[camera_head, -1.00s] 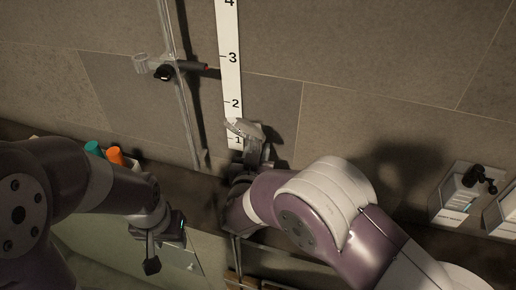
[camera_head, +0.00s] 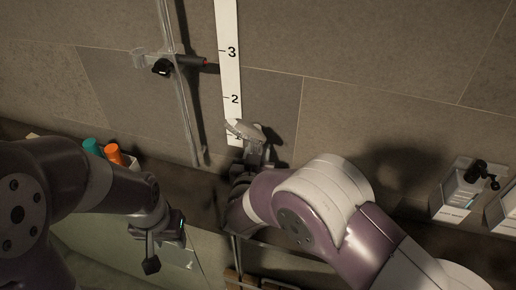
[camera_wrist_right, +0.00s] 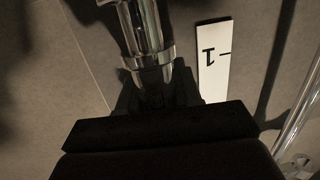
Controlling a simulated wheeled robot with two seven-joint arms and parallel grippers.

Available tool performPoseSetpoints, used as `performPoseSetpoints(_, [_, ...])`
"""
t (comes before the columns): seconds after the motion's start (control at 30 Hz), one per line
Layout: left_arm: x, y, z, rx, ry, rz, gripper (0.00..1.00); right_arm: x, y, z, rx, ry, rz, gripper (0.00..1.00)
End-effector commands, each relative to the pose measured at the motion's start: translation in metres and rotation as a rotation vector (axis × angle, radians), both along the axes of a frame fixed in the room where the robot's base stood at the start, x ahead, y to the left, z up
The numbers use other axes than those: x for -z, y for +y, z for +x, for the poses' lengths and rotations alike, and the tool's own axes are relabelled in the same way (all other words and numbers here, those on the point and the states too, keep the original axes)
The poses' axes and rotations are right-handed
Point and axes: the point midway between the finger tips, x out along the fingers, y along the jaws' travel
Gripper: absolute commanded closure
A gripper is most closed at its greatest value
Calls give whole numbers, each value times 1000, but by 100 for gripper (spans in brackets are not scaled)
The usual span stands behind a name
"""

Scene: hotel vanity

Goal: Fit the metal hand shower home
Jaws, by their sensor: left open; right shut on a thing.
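The metal hand shower (camera_head: 243,129) is held upright, its head up and tilted to the left, in front of the low end of the number strip. My right gripper (camera_head: 247,170) is shut on its lower handle. In the right wrist view the chrome handle (camera_wrist_right: 145,35) runs up from between the dark fingers (camera_wrist_right: 155,95). A holder with a clear cup (camera_head: 138,58) and black knob (camera_head: 162,67) sits on the wall rail (camera_head: 182,100), above and left of the hand shower and apart from it. My left gripper (camera_head: 172,262) is open and empty at lower left.
A white number strip (camera_head: 229,70) runs up the wall right of the rail. Teal (camera_head: 92,147) and orange (camera_head: 113,154) bottles stand behind my left arm. A wall unit with a black fitting (camera_head: 470,185) is at far right. The wall between is clear.

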Motion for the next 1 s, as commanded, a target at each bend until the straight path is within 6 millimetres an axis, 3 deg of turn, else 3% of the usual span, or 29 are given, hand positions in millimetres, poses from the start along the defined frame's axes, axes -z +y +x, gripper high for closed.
performPoseSetpoints(0.7, [21, 0, 0, 0, 0, 0, 55, 25, 0, 0, 0, -1, 2, 100])
performPoseSetpoints(0.97, [21, 0, 0, 0, 0, 0, 55, 26, 0, 0, 0, -1, 2, 100])
performPoseSetpoints(1.0, [21, 0, 0, 0, 0, 0, 55, 26, 0, 0, 0, -1, 2, 60])
